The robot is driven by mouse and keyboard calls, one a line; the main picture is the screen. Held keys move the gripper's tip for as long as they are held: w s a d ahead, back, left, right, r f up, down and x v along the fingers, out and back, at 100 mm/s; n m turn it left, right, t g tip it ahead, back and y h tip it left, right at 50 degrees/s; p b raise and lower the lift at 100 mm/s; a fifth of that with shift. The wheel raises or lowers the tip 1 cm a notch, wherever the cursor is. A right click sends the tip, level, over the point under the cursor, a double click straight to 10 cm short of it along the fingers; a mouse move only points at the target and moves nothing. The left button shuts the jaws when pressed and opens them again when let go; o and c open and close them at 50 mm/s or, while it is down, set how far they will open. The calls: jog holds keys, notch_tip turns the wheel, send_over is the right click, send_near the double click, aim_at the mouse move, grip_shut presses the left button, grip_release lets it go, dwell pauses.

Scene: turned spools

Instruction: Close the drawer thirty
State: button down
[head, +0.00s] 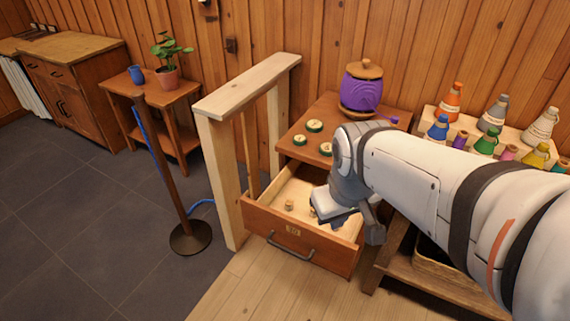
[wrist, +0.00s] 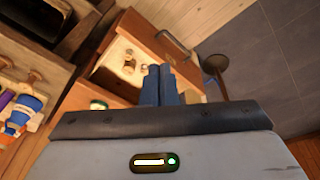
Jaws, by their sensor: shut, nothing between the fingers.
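The drawer (head: 277,246) with a label reading 30 and a dark bar handle (head: 290,247) is pulled well out of its wooden cabinet (head: 327,112). Small wooden pieces (head: 290,205) lie inside it. My gripper (wrist: 161,72) is shut and empty. In the head view my wrist hangs over the right part of the open drawer and hides some of its inside; the fingertips are hard to make out there. In the wrist view the fingers point toward the drawer's inside and front panel (wrist: 150,38), with the handle (wrist: 172,41) beyond them. I cannot tell whether they touch it.
A pale wooden frame (head: 245,85) stands close at the drawer's left. A dark post on a round base (head: 190,238) stands farther left. Colourful spools (head: 486,143) stand at right.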

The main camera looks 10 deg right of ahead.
jog(key=w+a+f+n+b, duration=0.3)
jog(key=w+f+n+b, duration=0.3)
jog(key=f+n+b, duration=0.5)
jog(key=n+h+b, duration=0.1)
jog(key=n+b, duration=0.3)
jog(key=n, duration=1.1)
send_near(302, 235)
jog(key=s+a+r, duration=0.3)
jog(key=s, duration=0.2)
jog(key=w+d+f+b, duration=0.1)
jog(key=f, duration=0.2)
jog(key=w+d+f+b, duration=0.1)
jog(key=w+f, duration=0.1)
jog(key=f, duration=0.1)
jog(key=w+d+f+b, duration=0.1)
jog(key=w+f, duration=0.1)
jog(key=f, duration=0.1)
jog(key=shift+d+f, duration=0.15)
jog(key=shift+d, duration=0.1)
